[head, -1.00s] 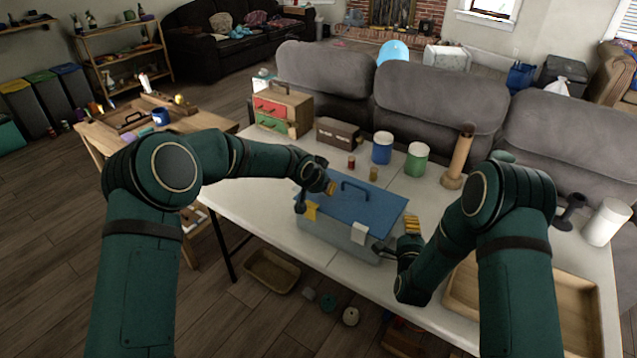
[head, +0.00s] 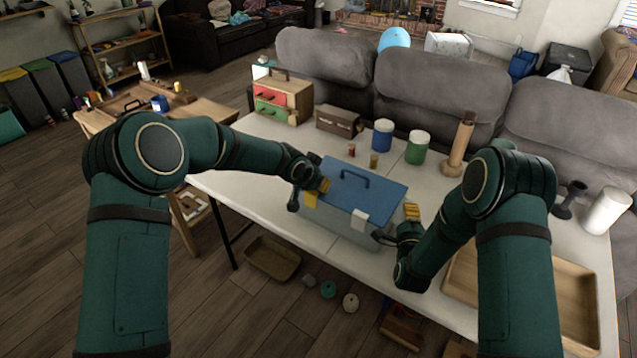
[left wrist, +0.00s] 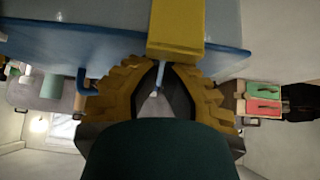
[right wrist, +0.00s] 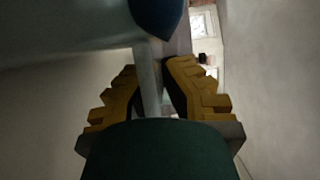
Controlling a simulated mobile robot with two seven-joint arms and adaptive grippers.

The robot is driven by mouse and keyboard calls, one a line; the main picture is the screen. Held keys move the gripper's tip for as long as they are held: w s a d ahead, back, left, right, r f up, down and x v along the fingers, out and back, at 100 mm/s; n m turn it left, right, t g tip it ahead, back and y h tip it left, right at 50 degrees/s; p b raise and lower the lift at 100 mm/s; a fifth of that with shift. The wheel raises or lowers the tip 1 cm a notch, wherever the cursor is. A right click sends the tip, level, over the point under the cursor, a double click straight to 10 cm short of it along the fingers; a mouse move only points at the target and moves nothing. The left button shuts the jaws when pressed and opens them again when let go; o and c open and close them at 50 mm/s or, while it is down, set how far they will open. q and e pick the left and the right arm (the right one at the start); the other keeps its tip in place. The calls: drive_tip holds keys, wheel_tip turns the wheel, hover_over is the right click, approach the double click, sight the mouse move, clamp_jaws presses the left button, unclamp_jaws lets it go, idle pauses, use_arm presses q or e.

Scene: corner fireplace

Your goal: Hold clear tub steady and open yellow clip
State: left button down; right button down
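The clear tub (head: 322,229) has a blue lid (head: 362,192) with a handle and stands on the white table. The yellow clip (head: 310,200) is on its left front side, and a white clip (head: 360,218) is farther right. My left gripper (head: 324,185) is at the yellow clip; in the left wrist view, the clip (left wrist: 176,32) is just beyond its fingertips, which have a narrow gap. My right gripper (head: 411,211) is at the tub's right end. In the right wrist view, a grey strip shows between its fingers, and I cannot tell whether they touch it.
A blue container (head: 382,134), a green container (head: 417,147) and a small drawer chest (head: 282,100) stand behind the tub. A wooden tray (head: 470,297) lies right of it, near my right arm. A roll (head: 606,212) stands at the right edge. The table left of the tub is clear.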

use_arm(q)
drive_tip(key=shift+s+a+r, duration=0.1)
drive_tip(key=shift+s+a, duration=0.05)
drive_tip(key=shift+s, duration=0.15)
idle(0.7)
drive_tip(key=shift+s+t+h, duration=0.35)
drive_tip(key=shift+t+h, duration=0.05)
drive_tip(key=shift+t, duration=0.2)
drive_tip(key=shift+s+a+t, duration=0.1)
drive_tip(key=shift+t, duration=0.2)
drive_tip(key=shift+s+a+t+h, duration=0.5)
drive_tip(key=shift+t+h, duration=0.2)
drive_tip(key=shift+t, duration=0.3)
drive_tip(key=shift+s+a+t+h, duration=0.35)
drive_tip(key=shift+s+t+h, duration=0.2)
drive_tip(key=shift+t, duration=0.25)
drive_tip(key=shift+w+d, duration=0.1)
drive_tip(key=shift+w+d+f, duration=0.2)
drive_tip(key=shift+w+d, duration=0.1)
drive_tip(key=shift+w, duration=0.3)
